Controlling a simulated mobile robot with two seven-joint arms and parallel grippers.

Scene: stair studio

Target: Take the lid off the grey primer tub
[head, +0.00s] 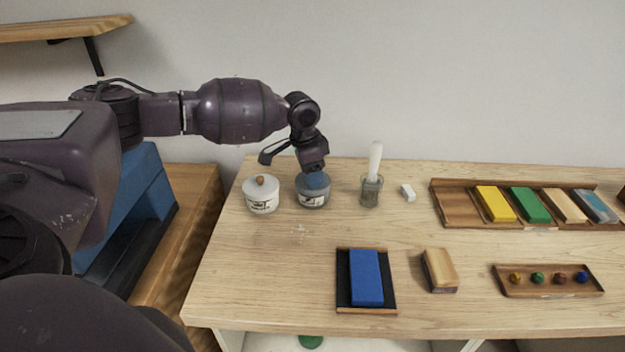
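The grey primer tub (313,198) stands near the back left of the workbench, with a pale label on its front. Its grey top appears to be in place, though my gripper covers part of it. My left gripper (315,172) points down right over this tub, at its top. A small blue patch shows just under the gripper; I cannot tell whether it is the lid's knob or a fingertip. The fingers are too small and hidden to show whether they are shut. My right gripper is out of view.
A white tub (261,202) with a brown knob stands close on the left. A glass jar (371,191) with a pale upright tool stands on the right, near a white block (408,193). A blue block lies on a dark tray (343,296) in front. The bench between is clear.

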